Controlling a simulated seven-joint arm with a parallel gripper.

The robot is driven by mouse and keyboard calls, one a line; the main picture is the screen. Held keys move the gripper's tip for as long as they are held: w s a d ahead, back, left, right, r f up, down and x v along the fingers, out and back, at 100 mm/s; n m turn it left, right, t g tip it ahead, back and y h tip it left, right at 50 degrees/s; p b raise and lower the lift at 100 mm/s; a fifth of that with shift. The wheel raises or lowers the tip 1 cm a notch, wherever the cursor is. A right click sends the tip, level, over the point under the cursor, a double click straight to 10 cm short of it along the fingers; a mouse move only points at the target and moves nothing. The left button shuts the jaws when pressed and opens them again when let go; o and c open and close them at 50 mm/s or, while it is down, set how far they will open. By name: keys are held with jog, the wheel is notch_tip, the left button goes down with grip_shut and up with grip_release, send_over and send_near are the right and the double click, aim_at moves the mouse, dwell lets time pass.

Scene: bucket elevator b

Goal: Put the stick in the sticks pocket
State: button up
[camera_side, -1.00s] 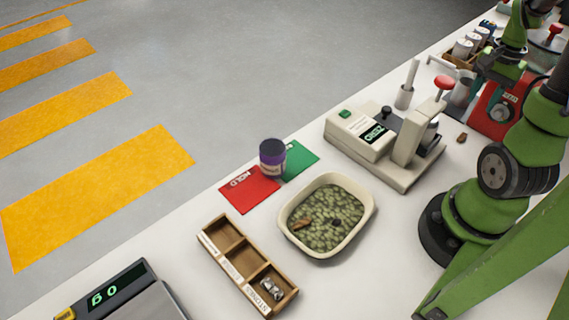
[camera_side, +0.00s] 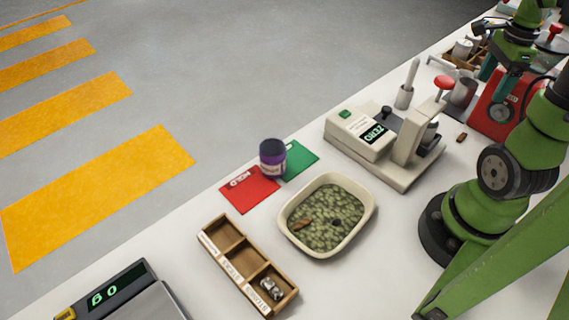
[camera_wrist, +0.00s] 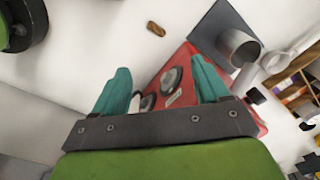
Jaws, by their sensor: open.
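A small brown stick-like piece (camera_side: 302,223) lies on the green beans in the cream tub (camera_side: 287,232). A wooden sorting tray (camera_side: 213,255) has three pockets with labels on its left side, too small to read surely. The far and middle pockets look empty; the near one holds grey stones (camera_side: 270,288). My gripper (camera_side: 497,75) is at the upper right, far from tub and tray. In the wrist view its teal fingers (camera_wrist: 160,88) are open with nothing between them, above the red machine (camera_wrist: 178,85).
Another small brown piece (camera_side: 461,137) lies on the white bench; it also shows in the wrist view (camera_wrist: 155,28). The beige ZERO machine (camera_side: 365,135) stands between gripper and tub. A scale (camera_side: 125,290) is front left.

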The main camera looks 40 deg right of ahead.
jog(key=r+m, duration=0.1)
jog(key=m, duration=0.8)
send_over(463, 136)
jog(key=f, duration=1.1)
jog(key=shift+s+d+f, duration=0.1)
jog(key=shift+s+d, duration=0.15)
jog(key=shift+s, duration=0.1)
jog(key=shift+w+a+f, duration=0.1)
jog(key=shift+w+f, duration=0.1)
jog(key=shift+f, duration=1.2)
jog(key=shift+w+a+f, duration=0.1)
jog(key=shift+w+f, duration=0.1)
jog(key=shift+f, duration=1.15)
jog(key=c, duration=0.8)
